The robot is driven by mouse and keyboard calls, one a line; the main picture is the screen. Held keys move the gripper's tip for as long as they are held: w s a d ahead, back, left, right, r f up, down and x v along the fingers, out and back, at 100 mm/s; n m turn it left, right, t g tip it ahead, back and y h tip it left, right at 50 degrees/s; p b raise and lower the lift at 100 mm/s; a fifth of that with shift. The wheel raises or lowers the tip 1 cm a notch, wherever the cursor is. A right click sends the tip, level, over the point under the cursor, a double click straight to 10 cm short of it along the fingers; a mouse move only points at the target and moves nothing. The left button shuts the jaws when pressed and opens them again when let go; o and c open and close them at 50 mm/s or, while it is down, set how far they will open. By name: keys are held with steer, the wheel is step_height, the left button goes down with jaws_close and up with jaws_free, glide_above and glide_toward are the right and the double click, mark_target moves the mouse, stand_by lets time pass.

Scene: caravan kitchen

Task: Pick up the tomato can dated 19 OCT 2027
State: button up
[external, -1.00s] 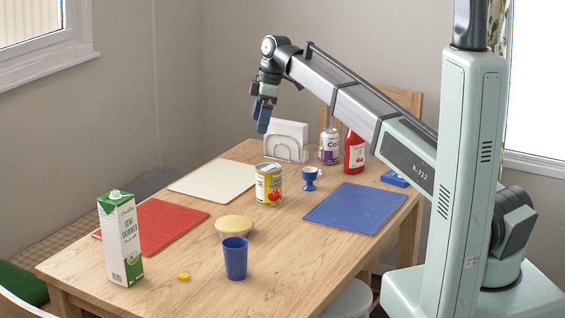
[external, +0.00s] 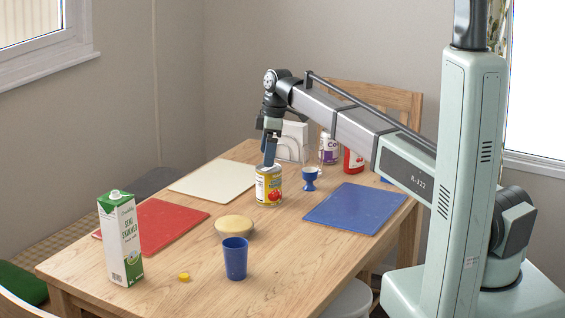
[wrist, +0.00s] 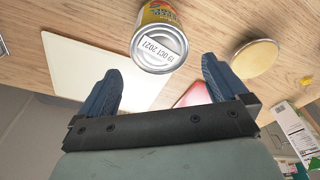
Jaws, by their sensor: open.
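The tomato can (external: 268,189), with a yellow and red label, stands upright near the middle of the table. In the wrist view the can (wrist: 160,45) shows its pale lid, with a date that reads as 19 OCT 2027. My gripper (external: 269,162) points down at the can's top in the external view. In the wrist view my gripper (wrist: 161,67) is open, with blue fingers apart and nothing between their tips; the can lies just beyond them, roughly centred. Whether a finger touches the can cannot be told.
A pie-like bowl (external: 234,227), blue cup (external: 235,258) and milk carton (external: 121,240) are in front.

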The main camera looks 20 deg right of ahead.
mark_target(268, 176)
steer(key=shift+a+f, duration=0.15)
steer(key=shift+f, duration=4)
steer(key=c, duration=1.3)
steer(key=shift+r, duration=0.1)
